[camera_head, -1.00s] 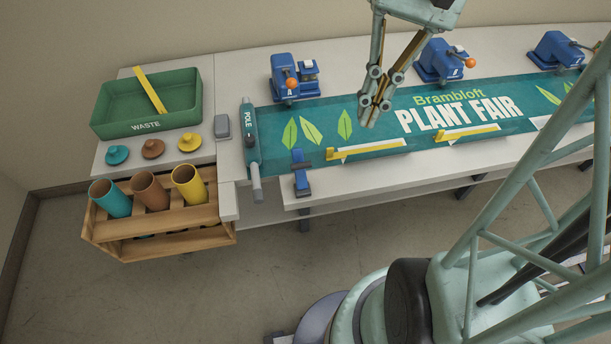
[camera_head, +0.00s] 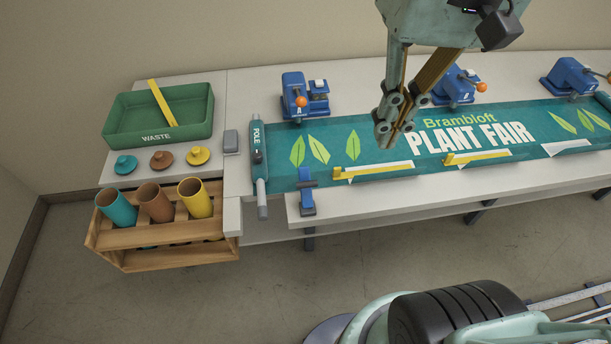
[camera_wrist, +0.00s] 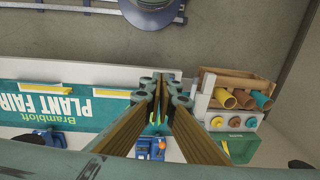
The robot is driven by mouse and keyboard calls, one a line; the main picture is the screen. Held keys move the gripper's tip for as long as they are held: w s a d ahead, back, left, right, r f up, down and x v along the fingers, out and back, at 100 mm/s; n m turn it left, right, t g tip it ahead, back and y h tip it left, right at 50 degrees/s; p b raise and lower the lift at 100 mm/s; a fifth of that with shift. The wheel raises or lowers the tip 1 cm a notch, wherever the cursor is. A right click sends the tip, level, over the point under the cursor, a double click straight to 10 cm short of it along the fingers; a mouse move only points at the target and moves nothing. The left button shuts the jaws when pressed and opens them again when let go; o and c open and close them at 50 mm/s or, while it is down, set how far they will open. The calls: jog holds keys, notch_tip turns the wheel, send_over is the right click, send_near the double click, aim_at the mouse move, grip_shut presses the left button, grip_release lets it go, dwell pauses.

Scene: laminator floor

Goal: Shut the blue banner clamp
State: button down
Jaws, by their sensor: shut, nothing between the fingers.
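The blue banner clamp (camera_head: 307,192) sits at the table's front edge, at the left end of the teal banner (camera_head: 378,176). Its long bar reaches from the banner's edge over the table front; whether its lever is up or down I cannot tell. My gripper (camera_head: 385,138) hangs above the banner, up and to the right of the clamp in the head view, apart from it. Its fingers are together and empty. In the wrist view, my gripper (camera_wrist: 163,82) covers the middle, and I cannot make out the clamp. The banner (camera_wrist: 90,108) shows upside down there.
Blue machines (camera_head: 304,97) stand along the banner's back edge. Yellow strips (camera_head: 373,171) lie along its front edge. A grey pole (camera_head: 259,160) lies at its left end. A green waste tray (camera_head: 122,131) and a wooden rack (camera_head: 140,234) with coloured tubes are further left.

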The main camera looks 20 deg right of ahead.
jog(key=s+r+n+t, duration=0.1)
jog(key=s, duration=0.1)
jog(key=s+r+t+h, duration=0.1)
jog(key=r+t, duration=0.1)
jog(key=shift+s+a+r+n, duration=0.15)
jog(key=shift+s+n, duration=0.2)
jog(key=shift+n, duration=0.05)
dwell(0.4)
